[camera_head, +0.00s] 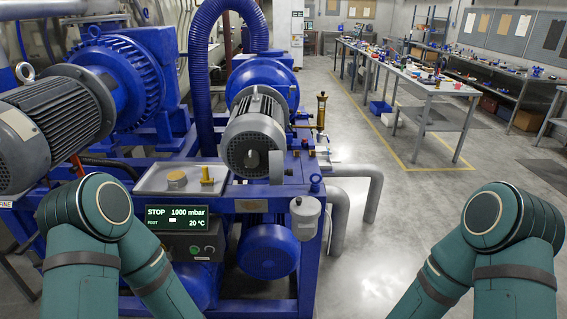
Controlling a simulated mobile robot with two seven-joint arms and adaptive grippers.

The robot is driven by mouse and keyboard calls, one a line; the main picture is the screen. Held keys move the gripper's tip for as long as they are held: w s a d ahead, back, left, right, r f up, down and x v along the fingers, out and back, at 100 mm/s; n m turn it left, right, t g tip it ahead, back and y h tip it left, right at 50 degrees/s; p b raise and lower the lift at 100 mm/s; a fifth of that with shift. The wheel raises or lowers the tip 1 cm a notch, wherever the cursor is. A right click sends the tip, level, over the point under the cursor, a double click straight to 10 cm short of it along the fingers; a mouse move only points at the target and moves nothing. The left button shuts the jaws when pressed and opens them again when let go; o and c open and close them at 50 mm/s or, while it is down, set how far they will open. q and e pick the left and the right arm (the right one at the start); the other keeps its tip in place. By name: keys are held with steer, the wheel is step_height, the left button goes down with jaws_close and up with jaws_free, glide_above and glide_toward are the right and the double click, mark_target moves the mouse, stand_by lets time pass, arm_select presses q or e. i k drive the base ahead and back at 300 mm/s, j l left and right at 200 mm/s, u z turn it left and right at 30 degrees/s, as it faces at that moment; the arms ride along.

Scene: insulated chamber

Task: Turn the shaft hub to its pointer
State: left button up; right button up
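A blue pump with a grey finned motor (254,126) stands in the middle, its near end facing me. A small dark round part (252,158) sits at the lower middle of that end; I cannot tell whether it is the shaft hub. A narrow upright grey plate (276,167) stands just right of it; I cannot tell whether it is the pointer. No index mark is readable at this size. Both my arms show only as teal links at the lower left and lower right. Both my grippers are out of view.
A metal tray (150,181) holds a round brass part (177,179) and a yellow fitting (207,176). Below it, a control panel (172,217) reads STOP, 1000 mbar. A larger motor (50,123) stands left.

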mark_target(252, 159)
steer(key=l+u, duration=0.3)
steer(key=l, duration=0.25)
steer(key=l+u, duration=0.3)
steer(key=l, duration=0.25)
steer(key=i+j+z, duration=0.5)
steer(key=j, duration=0.35)
steer(key=i+j+z, duration=0.15)
steer(key=i+j, duration=0.15)
steer(key=i+j+z, duration=0.15)
steer(key=j, duration=0.25)
steer(key=i+j+z, duration=0.2)
steer(key=j, duration=0.15)
steer(key=k, duration=0.1)
